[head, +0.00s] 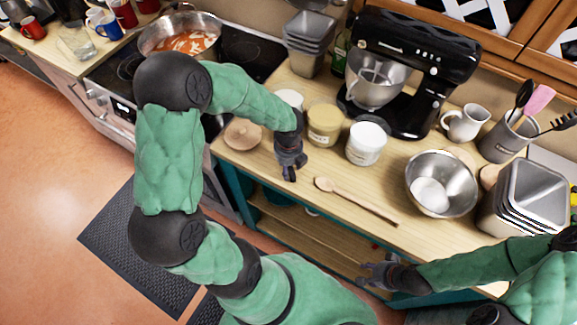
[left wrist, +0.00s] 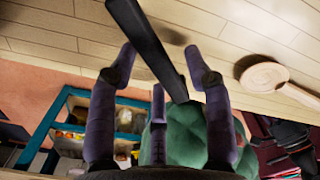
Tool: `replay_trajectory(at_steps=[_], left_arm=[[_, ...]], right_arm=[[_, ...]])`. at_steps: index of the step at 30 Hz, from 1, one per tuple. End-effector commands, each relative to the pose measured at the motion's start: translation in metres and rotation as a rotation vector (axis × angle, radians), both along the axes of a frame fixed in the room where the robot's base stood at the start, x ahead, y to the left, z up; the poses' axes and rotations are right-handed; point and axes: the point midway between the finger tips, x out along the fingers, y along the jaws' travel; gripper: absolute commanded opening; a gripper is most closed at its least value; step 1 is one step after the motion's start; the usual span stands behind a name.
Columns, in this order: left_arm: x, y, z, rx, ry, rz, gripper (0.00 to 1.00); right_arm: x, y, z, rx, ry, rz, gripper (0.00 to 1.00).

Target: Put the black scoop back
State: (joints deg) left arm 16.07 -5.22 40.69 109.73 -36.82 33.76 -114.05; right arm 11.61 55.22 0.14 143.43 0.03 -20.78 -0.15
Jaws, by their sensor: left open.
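My left gripper (head: 289,168) is open above the wooden worktop, in front of the jars. In the left wrist view its fingers (left wrist: 160,70) stand apart. A long dark bar (left wrist: 148,45) runs down between them, which looks like the handle of the black scoop; its other end is out of that view. In the head view I cannot make the scoop out apart from the dark gripper. I cannot tell whether the fingers touch the bar. My right gripper (head: 374,273) is low by the worktop's front edge; its fingers are too small to read.
A wooden spoon (head: 355,200) lies right of my left gripper. A yellowish jar (head: 324,126), a white jar (head: 366,144) and a wooden lid (head: 242,134) are close by. A steel bowl (head: 440,183), a utensil crock (head: 507,142) and a black mixer (head: 420,60) stand to the right.

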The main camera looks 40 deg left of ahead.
Motion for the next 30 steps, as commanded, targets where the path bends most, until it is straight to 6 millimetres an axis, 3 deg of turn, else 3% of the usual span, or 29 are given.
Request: replay_trajectory(at_steps=[15,21,30], left_arm=[[0.000,-0.001,0.096,0.002,-0.004,-0.001,0.50],[-0.001,-0.001,0.113,0.001,-0.002,0.000,0.50],[-0.002,-0.001,0.117,0.000,0.000,0.000,0.50]], right_arm=[[0.000,0.000,0.024,0.000,0.000,0.000,0.40],[0.000,0.000,0.027,0.000,0.000,0.000,0.40],[0.000,0.000,0.027,0.000,0.000,0.000,0.40]])
